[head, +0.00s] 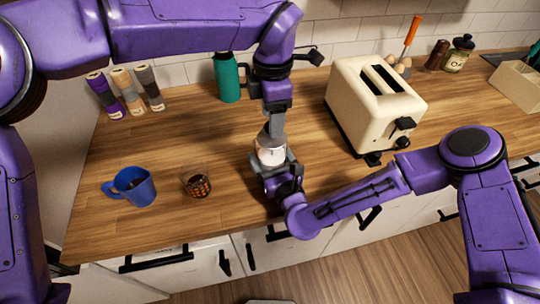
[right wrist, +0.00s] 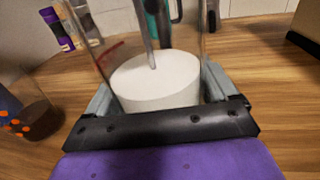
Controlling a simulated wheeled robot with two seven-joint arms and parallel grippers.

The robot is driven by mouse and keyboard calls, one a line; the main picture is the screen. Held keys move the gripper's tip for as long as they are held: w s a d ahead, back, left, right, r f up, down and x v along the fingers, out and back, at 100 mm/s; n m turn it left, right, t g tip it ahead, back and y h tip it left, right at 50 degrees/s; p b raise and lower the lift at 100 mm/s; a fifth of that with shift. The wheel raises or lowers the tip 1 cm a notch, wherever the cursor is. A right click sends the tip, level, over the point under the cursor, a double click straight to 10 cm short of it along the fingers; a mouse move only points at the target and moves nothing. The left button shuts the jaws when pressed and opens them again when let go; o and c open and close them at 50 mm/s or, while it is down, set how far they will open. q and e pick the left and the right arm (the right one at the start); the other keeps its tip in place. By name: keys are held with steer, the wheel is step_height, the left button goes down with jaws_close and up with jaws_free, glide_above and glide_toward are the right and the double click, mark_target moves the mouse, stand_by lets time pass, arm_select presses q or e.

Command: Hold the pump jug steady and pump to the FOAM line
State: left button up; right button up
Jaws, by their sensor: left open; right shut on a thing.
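The pump jug (head: 270,153) stands on the wooden counter near its front edge. In the right wrist view it is a clear jug (right wrist: 155,82) with white liquid or foam low inside and a thin grey rod going down into it. A reddish mark shows on its left wall; I cannot read it. My right gripper (head: 274,168) is shut around the jug from the front, with a finger on each side in the right wrist view (right wrist: 160,105). My left gripper (head: 275,125) points down right over the jug, open. It hides the jug's top, so contact there cannot be told.
A blue mug (head: 134,187) and a small glass with dark contents (head: 197,184) stand to the left. A teal flask (head: 228,78) stands behind, and a cream toaster (head: 375,105) to the right. Several cylinders (head: 128,90) stand at the back left.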

mark_target(270, 152)
arm_select(q)
steer(key=shift+d+f, duration=0.2)
steer(key=shift+f, duration=1.05)
steer(key=shift+a+f, duration=0.1)
steer(key=shift+f, duration=0.4)
